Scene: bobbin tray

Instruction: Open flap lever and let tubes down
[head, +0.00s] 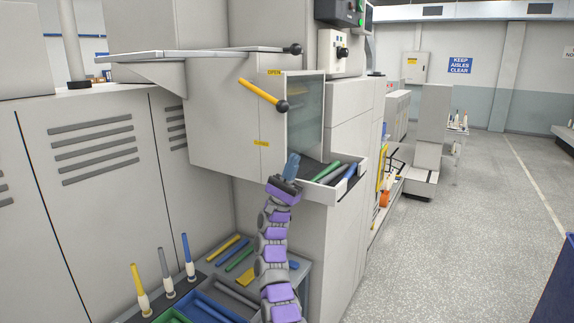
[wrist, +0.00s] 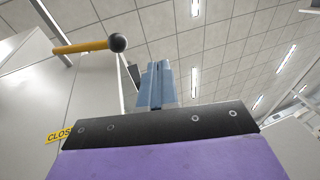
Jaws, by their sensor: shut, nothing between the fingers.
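The yellow flap lever (head: 258,90) with a black ball knob sits on the side of the grey machine box. It slants down to the right, between a yellow label above and another below. The lever also shows at upper left in the wrist view (wrist: 85,46). Green, dark grey and blue tubes (head: 333,172) lie in the grey tray (head: 358,172) at the box's lower opening. My gripper (head: 292,160), with blue fingers, is shut and empty. It points up in front of the tray's left end, below the lever knob and apart from it. Its fingers (wrist: 156,84) look together in the wrist view.
A flat shelf (head: 200,53) with a black knob juts out above the lever. Below left, a low bench holds colored tubes (head: 235,250) and upright yellow, grey and blue tubes (head: 164,263). A grey cabinet stands behind. The aisle floor (head: 460,210) at right is clear.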

